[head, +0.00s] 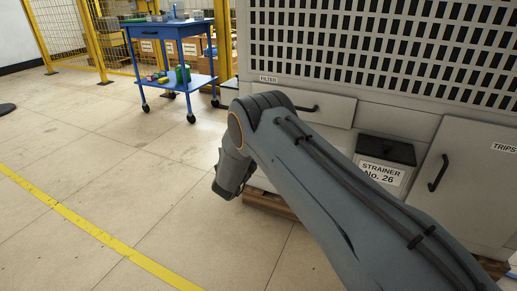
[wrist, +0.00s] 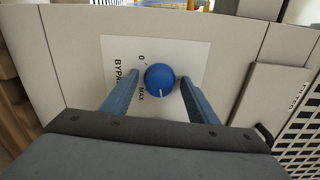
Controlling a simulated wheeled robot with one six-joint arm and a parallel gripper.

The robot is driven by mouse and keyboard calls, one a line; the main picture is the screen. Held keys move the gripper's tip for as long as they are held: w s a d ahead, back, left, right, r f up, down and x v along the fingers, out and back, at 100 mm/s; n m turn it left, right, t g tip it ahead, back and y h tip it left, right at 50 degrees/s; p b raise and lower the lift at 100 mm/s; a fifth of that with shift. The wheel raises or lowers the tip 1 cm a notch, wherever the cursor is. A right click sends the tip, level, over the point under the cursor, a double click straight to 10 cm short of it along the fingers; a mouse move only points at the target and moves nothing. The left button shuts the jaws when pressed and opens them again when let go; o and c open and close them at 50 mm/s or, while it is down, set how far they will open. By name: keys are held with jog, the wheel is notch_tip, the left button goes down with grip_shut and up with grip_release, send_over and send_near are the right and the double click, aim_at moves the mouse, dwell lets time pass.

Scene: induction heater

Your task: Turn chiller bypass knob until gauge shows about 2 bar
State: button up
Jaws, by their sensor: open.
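The blue bypass knob (wrist: 160,78) shows in the wrist view on a white label plate (wrist: 188,48) marked "BYPASS", "0" and "MAX". A white pointer line on the knob faces down in the picture, near "MAX". My gripper (wrist: 158,82) is open, with one finger on each side of the knob. In the head view my arm covers the knob, and the gripper itself is hidden there. No gauge is in view.
The grey cabinet (head: 360,88) has a "FILTER" drawer, a "STRAINER No. 26" box (head: 385,152) and a "TRIPS" door (head: 460,185). A blue cart (head: 172,30) stands at the back left by a yellow fence.

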jog(key=p+v, duration=0.2)
jog(key=v, duration=0.5)
jog(key=shift+s, duration=0.15)
